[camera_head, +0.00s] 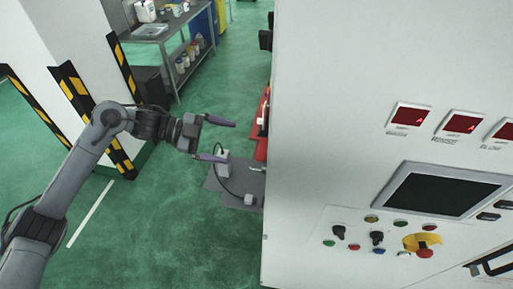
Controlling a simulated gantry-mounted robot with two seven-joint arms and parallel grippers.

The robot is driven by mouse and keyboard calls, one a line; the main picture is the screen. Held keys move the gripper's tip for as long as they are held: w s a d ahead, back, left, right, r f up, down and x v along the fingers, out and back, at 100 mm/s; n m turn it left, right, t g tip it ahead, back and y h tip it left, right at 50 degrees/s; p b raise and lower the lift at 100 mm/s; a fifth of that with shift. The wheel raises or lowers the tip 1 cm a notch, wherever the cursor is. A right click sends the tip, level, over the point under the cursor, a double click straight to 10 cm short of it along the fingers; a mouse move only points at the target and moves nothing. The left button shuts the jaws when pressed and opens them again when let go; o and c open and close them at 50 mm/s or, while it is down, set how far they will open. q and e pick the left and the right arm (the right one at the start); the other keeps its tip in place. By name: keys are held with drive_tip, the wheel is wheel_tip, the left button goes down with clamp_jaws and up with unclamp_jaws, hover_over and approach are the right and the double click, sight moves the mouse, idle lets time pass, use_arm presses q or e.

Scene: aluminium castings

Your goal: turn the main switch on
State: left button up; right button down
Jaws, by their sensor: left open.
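A white machine cabinet (330,80) fills the right half of the view. Its front carries a control panel (320,258) with two black knobs (338,232), several small coloured buttons and a red button on a yellow base (425,252). I cannot tell which control is the main switch. My left gripper (229,141) is open and empty, left of the cabinet, its two fingers pointing right towards the cabinet's edge. It appears apart from the front panel. My right gripper is not in view.
A dark screen (435,190) and red displays (409,116) sit above the buttons. A red part (262,125) shows at the cabinet's left edge, near a small grey device (223,163). A white pillar (70,35) with striped guards stands left. Green floor (170,225) is open below.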

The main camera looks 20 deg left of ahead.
sight(264, 150)
use_arm(q)
drive_tip(key=shift+p+x, duration=1.25)
drive_tip(key=shift+x, duration=3.35)
drive_tip(key=shift+s+f, duration=0.1)
